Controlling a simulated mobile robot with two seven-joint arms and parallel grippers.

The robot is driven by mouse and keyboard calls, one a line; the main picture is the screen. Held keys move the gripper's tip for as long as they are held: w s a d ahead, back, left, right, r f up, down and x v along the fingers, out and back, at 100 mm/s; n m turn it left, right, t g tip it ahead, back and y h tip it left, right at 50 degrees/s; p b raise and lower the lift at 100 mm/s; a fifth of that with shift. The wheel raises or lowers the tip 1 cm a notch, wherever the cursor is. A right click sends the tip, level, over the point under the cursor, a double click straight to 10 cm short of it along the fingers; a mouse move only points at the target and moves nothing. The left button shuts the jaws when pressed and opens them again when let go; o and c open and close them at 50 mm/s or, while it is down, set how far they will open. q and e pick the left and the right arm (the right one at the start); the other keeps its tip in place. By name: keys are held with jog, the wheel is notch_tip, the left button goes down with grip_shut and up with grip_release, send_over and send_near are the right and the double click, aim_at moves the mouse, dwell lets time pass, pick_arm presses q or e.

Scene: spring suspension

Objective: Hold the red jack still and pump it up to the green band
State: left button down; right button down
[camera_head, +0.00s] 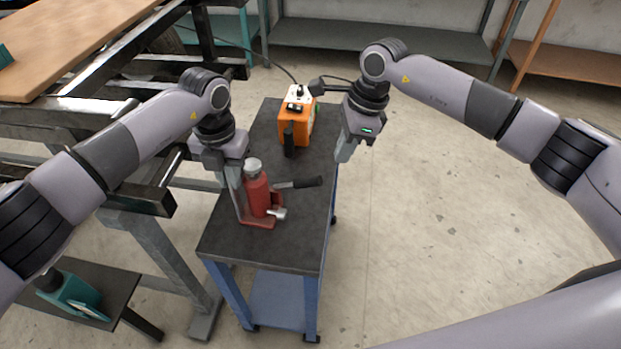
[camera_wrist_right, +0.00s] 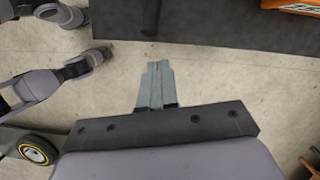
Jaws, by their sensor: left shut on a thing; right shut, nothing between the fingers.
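The red bottle jack (camera_head: 259,195) stands upright on the dark top of a small blue-legged cart (camera_head: 288,245). Its pump handle (camera_head: 298,184) sticks out to the right with a black grip, close to level. My left gripper (camera_head: 240,205) reaches down at the jack's left side and is shut on the jack body. My right gripper (camera_head: 345,150) is shut and empty, off the cart's right edge, apart from the handle. In the right wrist view its closed fingers (camera_wrist_right: 156,85) show over the floor. I see no green band on the jack.
An orange device (camera_head: 296,128) with a white top stands at the cart's far end, with a cable. A dark metal frame (camera_head: 150,185) is close on the left. A teal tool (camera_head: 75,295) lies at lower left. Floor on the right is clear.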

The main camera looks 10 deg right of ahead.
jog(key=shift+v, duration=1.65)
jog(key=shift+a, duration=0.1)
jog(key=a, duration=0.2)
jog(key=a+f, duration=0.1)
jog(key=a, duration=0.1)
jog(key=shift+a+f, duration=0.1)
jog(key=shift+f, duration=0.15)
